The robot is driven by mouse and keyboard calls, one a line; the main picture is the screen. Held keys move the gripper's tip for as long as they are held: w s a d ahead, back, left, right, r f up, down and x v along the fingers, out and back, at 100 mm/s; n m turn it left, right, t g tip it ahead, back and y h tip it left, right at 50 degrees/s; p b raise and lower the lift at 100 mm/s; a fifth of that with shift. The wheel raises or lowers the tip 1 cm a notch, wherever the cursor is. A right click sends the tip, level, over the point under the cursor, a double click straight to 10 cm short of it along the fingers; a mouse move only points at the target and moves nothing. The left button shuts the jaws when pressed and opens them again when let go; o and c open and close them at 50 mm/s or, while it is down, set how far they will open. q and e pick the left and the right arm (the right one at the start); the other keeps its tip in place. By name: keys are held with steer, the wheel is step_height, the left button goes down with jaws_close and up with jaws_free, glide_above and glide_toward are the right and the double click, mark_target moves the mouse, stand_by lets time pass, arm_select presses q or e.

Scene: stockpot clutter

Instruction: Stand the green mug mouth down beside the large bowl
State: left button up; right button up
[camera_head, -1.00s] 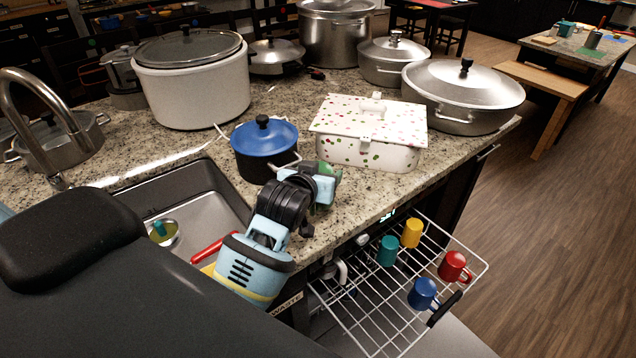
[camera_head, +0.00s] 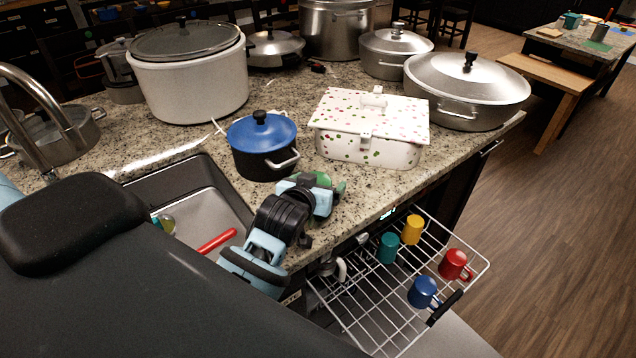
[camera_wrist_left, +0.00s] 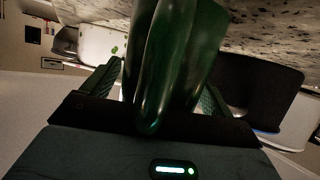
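My left gripper (camera_head: 314,194) is shut on the green mug (camera_head: 323,178), at the counter's front edge, just right of the blue-lidded black pot. The gripper hides most of the mug in the head view. In the left wrist view the mug (camera_wrist_left: 178,55) fills the space between the two fingers (camera_wrist_left: 160,95). I cannot tell which way its mouth faces, or whether it touches the counter. No vessel can be clearly picked out as the large bowl; a small yellowish one (camera_head: 167,224) shows partly in the sink. My right gripper is out of view.
The blue-lidded black pot (camera_head: 262,148) and a dotted white box (camera_head: 368,150) stand close behind the gripper. Large pots line the counter's back. A wire rack (camera_head: 375,325) with several coloured mugs sticks out below. Speckled counter (camera_head: 365,187) is bare before the box.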

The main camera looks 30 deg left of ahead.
arm_select(q)
steer(key=shift+r, duration=0.2)
steer(key=shift+s, duration=0.3)
steer(key=v, duration=1.1)
steer(key=shift+s, duration=0.2)
steer(key=shift+d+r, duration=0.1)
steer(key=shift+r, duration=0.05)
